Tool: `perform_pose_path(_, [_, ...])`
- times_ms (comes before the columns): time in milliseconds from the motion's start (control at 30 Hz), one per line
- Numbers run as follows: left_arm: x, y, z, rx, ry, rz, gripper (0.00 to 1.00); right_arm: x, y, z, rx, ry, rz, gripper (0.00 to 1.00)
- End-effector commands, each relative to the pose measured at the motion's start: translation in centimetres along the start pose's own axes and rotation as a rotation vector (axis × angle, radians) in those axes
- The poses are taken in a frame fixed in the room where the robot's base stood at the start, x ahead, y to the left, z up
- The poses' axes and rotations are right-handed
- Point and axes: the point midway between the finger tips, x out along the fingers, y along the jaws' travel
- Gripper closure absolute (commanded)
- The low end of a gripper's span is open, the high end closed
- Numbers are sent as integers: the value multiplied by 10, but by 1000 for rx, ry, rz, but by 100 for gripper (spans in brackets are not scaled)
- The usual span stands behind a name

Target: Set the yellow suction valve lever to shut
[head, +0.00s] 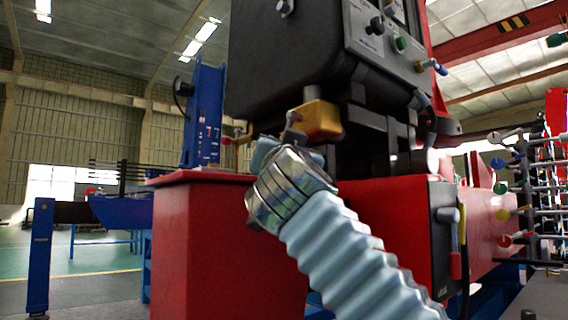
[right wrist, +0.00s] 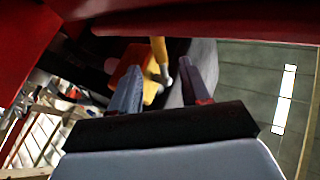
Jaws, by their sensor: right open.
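In the right wrist view, a yellow lever (right wrist: 158,47) with a grey metal end stands between the two fingers of my right gripper (right wrist: 160,66). The fingers are apart, with a gap on each side of the lever; I cannot tell whether either touches it. An orange-yellow block (right wrist: 130,70) shows behind the left finger. In the head view, a yellow block (head: 320,120) sits below the black housing, just beyond my right gripper (head: 272,148). My wrist hides much of the gripper and lever there. My left gripper is in neither view.
The black housing (head: 285,60) overhangs the gripper closely. A red cabinet (head: 215,250) stands below and left. A grey control panel (head: 385,45) with coloured knobs is at upper right. A rack of coloured-ended rods (head: 525,190) stands at far right. Open floor (head: 95,290) lies at left.

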Motion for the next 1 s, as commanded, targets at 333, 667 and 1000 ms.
perform_pose_path(333, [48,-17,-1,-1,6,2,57,-74,1,4,0,0,-1,54])
perform_pose_path(667, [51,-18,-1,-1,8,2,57,-84,0,0,-1,0,2,54])
perform_pose_path(1000, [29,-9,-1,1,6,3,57,-68,-24,28,-104,-120,-160,93])
